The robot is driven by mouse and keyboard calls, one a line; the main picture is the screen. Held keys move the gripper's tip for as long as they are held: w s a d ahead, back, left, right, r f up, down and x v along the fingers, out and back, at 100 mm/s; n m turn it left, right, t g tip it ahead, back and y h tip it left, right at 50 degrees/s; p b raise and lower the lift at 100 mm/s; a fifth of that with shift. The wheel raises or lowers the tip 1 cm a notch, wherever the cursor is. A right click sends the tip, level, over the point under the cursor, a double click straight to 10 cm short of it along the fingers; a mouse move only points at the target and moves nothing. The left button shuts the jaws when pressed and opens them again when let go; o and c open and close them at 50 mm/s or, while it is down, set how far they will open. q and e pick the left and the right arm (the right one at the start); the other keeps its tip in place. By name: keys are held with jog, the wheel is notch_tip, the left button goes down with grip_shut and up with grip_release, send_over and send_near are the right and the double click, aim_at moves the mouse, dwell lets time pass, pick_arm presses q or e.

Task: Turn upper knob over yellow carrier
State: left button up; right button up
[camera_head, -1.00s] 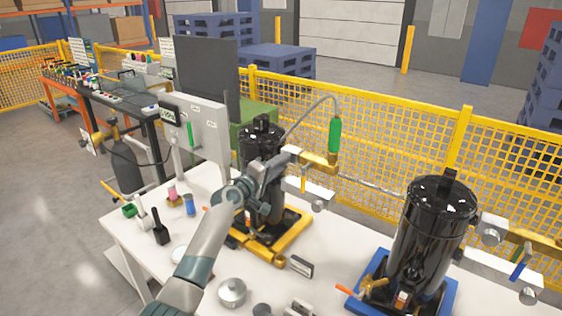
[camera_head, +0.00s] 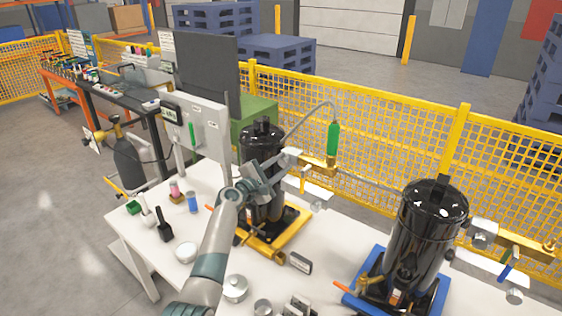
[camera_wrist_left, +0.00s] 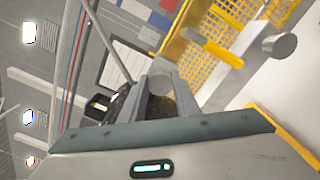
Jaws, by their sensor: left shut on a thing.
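The yellow carrier (camera_head: 288,236) is on the white table and bears a black compressor (camera_head: 262,143). My left gripper (camera_head: 281,166) reaches in front of this compressor, above the carrier. The fingers and wrist hide most of that knob in the head view. A second silver knob (camera_head: 319,205) sits lower right, apart from the gripper; a silver cylinder also shows at the upper right in the left wrist view (camera_wrist_left: 280,46). My right gripper is out of view.
A blue carrier (camera_head: 437,295) with another black compressor (camera_head: 428,235) stands at the right. Small containers and a grey panel (camera_head: 209,132) are at the left. A yellow mesh fence (camera_head: 400,150) runs behind.

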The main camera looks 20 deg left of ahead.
pick_arm(q)
jog(key=shift+n+p, duration=0.3)
jog(key=shift+n, duration=0.4)
jog(key=shift+f, duration=0.1)
jog(key=o, duration=1)
jog(key=shift+o, duration=0.2)
jog(key=shift+s, duration=0.1)
jog(key=b+v, duration=0.3)
jog(key=v, duration=1.4)
jog(key=shift+s, duration=0.15)
jog(key=shift+a, duration=0.15)
